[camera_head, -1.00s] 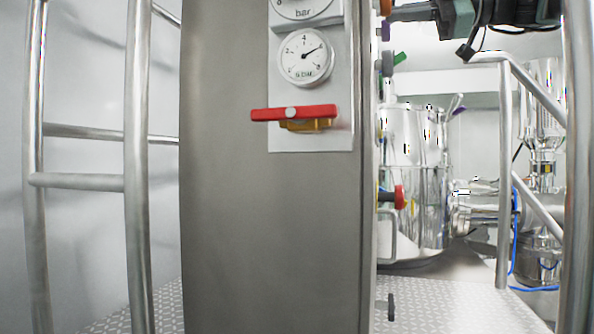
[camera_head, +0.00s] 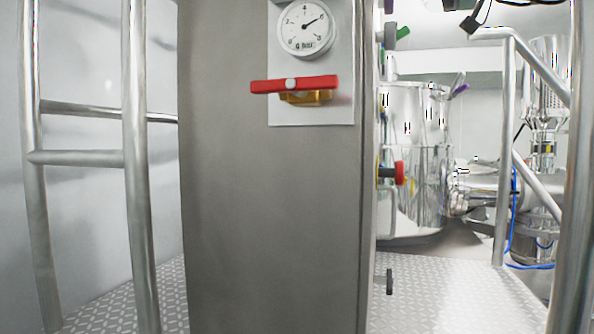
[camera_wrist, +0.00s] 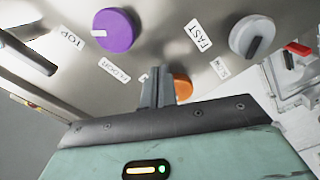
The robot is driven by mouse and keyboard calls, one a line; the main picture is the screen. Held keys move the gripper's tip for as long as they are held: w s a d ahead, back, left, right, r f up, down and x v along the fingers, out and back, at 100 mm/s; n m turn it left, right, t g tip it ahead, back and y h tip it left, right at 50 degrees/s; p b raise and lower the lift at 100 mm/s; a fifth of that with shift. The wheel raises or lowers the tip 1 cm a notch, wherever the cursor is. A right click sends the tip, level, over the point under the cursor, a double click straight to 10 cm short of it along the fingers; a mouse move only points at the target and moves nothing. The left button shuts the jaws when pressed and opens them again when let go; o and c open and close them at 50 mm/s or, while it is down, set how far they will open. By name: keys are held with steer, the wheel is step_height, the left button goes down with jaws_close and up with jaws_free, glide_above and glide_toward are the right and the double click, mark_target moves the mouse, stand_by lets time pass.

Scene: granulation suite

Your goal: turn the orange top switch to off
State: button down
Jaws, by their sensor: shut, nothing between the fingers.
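The orange switch (camera_wrist: 183,86) shows in the wrist view, partly hidden behind my gripper (camera_wrist: 158,72). Its pointer and its labels are covered, so I cannot tell its setting. My gripper's fingers are together with nothing between them. Their tips are close to the left side of the orange switch in the picture; I cannot tell whether they touch it. In the head view the gripper's fingers are out of frame.
A purple knob (camera_wrist: 115,31) and a grey knob (camera_wrist: 253,36) lie beyond the orange switch on the panel. In the head view, a red-handled valve (camera_head: 295,85) sits under a gauge (camera_head: 306,28). A red button (camera_head: 399,173) juts from the cabinet's side. Handrails (camera_head: 136,180) stand left and right.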

steer(key=shift+b+v, duration=0.95)
steer(key=shift+v, duration=1.95)
